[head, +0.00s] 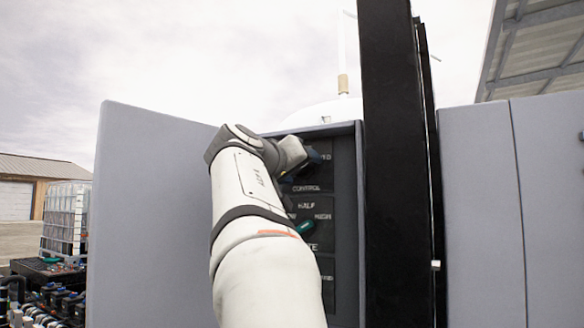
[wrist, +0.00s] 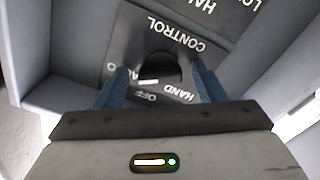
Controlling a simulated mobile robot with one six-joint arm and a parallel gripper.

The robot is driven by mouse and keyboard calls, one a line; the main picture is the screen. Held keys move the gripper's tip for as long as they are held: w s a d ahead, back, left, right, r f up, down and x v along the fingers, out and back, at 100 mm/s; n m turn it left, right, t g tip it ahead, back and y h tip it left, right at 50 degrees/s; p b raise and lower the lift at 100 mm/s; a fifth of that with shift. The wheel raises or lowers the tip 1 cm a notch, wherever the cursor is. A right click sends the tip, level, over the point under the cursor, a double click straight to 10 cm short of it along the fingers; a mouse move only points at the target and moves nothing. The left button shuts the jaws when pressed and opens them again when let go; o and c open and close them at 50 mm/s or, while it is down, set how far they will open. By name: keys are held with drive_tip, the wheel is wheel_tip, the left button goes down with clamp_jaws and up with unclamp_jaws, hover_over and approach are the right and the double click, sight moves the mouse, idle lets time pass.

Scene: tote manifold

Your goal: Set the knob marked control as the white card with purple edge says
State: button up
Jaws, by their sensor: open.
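The control knob (wrist: 158,66) is dark and round, under the upside-down word CONTROL in the wrist view. A white mark shows on its lower edge, on the side of the OFF label. HAND is printed to the lower right, and a partly hidden label ends in O at the left. My gripper (wrist: 162,84) is open, with one blue finger on each side of the knob; I cannot tell whether they touch it. In the head view my gripper (head: 301,172) covers the knob above the CONTROL label. I see no white card with purple edge.
Below in the head view is another knob (head: 306,227), green, with HALF and HIGH labels. The panel sits in a grey cabinet (head: 345,230) with an open door (head: 150,210) at left. A black post (head: 392,160) stands close on the right.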

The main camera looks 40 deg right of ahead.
drive_tip(key=c, duration=1)
drive_tip(key=n+p, duration=0.4)
drive_tip(key=n, duration=0.7)
drive_tip(key=shift+r+n, duration=0.1)
drive_tip(key=shift+n, duration=0.3)
idle(0.3)
drive_tip(key=o, duration=1)
